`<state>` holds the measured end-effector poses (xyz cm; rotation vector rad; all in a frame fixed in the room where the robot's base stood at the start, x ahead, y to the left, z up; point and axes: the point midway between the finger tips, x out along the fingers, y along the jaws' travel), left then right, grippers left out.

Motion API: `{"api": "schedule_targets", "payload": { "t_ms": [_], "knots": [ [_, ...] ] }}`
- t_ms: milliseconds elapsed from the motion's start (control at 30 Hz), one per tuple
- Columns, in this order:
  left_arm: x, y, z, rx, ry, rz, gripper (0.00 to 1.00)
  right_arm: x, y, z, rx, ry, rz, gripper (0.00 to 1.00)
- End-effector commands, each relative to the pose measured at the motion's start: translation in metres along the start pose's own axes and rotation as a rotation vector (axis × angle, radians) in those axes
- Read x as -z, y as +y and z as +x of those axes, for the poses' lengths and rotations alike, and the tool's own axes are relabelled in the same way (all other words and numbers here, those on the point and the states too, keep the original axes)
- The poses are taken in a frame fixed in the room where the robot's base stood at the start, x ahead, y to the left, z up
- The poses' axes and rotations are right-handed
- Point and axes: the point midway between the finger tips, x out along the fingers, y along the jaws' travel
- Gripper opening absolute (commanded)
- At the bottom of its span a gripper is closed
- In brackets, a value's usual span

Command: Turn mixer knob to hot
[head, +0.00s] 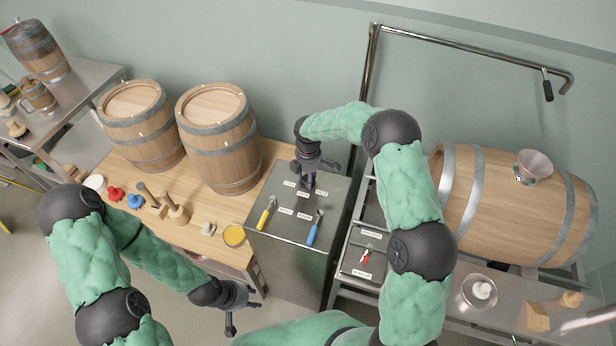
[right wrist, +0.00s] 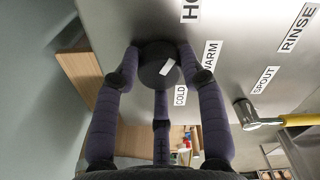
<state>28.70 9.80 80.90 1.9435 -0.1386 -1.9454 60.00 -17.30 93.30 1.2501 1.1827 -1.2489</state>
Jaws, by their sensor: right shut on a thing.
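The mixer knob (right wrist: 160,64) is a dark round knob with a white mark on its face, set in the grey panel of a steel cabinet (head: 290,260). The mark lies on the knob's lower right, roughly toward the COLD (right wrist: 180,95) and WARM (right wrist: 210,58) labels. The HOT label (right wrist: 190,8) is cut off at the top edge. My right gripper (head: 311,186) has its fingers around the knob, shut on it; in the head view it hides the knob. My left gripper (head: 240,310) is low at the front of the wooden table, fingers spread and empty.
A yellow-handled lever (head: 266,215) and a blue-handled lever (head: 315,228) stand on the cabinet panel near the right gripper. A barrel (head: 510,205) lies on a rack at right. Two upright barrels (head: 218,140) and small tools occupy the wooden table (head: 200,246).

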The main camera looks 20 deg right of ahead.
Motion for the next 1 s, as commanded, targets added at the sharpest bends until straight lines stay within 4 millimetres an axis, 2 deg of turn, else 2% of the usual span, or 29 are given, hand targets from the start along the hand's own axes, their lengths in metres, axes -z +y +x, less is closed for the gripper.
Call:
{"api": "schedule_targets", "payload": {
  "t_ms": [133,167,233,667,833,1000],
  "knots": [
    [0.000,0.000,0.000,0.000,0.000,0.000,0.40,0.000,0.000,0.000,0.000,0.000,-0.002,0.09],
    [0.000,0.000,0.000,0.000,0.000,0.000,0.40,0.000,0.000,0.000,0.000,0.000,-0.002,0.45],
    [0.000,0.000,0.000,0.000,0.000,0.000,0.40,0.000,0.000,0.000,0.000,0.000,-0.002,0.64],
    [0.000,0.000,0.000,0.000,0.000,0.000,0.40,0.000,0.000,-0.005,-0.001,0.000,0.000,0.65],
    [0.000,0.000,0.000,0.000,0.000,0.000,0.40,0.000,0.001,-0.029,-0.004,-0.001,-0.001,0.65],
    [0.000,0.000,0.000,0.000,0.000,0.000,0.40,0.000,0.001,-0.064,-0.004,0.000,0.001,0.65]
  ]
}}
